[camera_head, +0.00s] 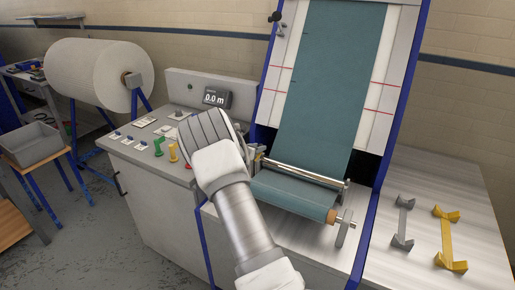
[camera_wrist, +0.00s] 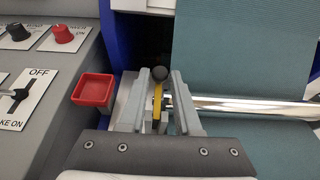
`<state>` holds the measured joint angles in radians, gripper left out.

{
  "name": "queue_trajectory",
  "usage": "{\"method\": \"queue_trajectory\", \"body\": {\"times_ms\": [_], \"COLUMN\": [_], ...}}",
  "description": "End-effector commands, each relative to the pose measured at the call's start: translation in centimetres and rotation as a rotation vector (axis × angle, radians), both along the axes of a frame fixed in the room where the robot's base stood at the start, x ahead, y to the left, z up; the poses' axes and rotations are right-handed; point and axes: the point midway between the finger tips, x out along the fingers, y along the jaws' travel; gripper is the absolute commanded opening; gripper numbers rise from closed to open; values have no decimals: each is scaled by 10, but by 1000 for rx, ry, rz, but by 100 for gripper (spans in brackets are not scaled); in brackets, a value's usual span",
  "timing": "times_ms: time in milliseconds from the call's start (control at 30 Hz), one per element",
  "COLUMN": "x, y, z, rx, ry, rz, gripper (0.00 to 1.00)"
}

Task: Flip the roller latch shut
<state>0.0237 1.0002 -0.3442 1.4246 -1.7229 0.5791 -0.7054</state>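The roller latch (camera_wrist: 157,100) is a thin yellow lever with a black ball knob (camera_wrist: 160,73) on top, seen in the wrist view. It stands at the left end of the shiny metal roller (camera_wrist: 255,105). My gripper (camera_wrist: 160,82) is open, with its grey fingers on either side of the lever and a gap visible on both sides. The lever's base is partly hidden by the gripper. In the head view my arm hides most of the latch area; the roller (camera_head: 305,173) shows to its right, above a teal cloth roll (camera_head: 290,193).
A red square cup (camera_wrist: 93,90) sits just left of my fingers. The control panel (camera_head: 150,150) with knobs and switches is further left. Teal fabric (camera_head: 330,80) runs up the machine. Grey (camera_head: 403,222) and yellow (camera_head: 447,237) brackets lie on the right-hand table.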

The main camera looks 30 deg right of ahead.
Motion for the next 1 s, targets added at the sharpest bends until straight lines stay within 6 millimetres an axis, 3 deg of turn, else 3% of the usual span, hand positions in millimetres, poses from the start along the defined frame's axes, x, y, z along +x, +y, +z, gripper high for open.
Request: {"method": "queue_trajectory", "body": {"times_ms": [33,167,1000], "x": [0,0,4], "y": [0,0,-9], "z": [0,0,2], "rx": [0,0,158], "ry": [0,0,95], "rz": [0,0,-5], "gripper": [21,0,0]}}
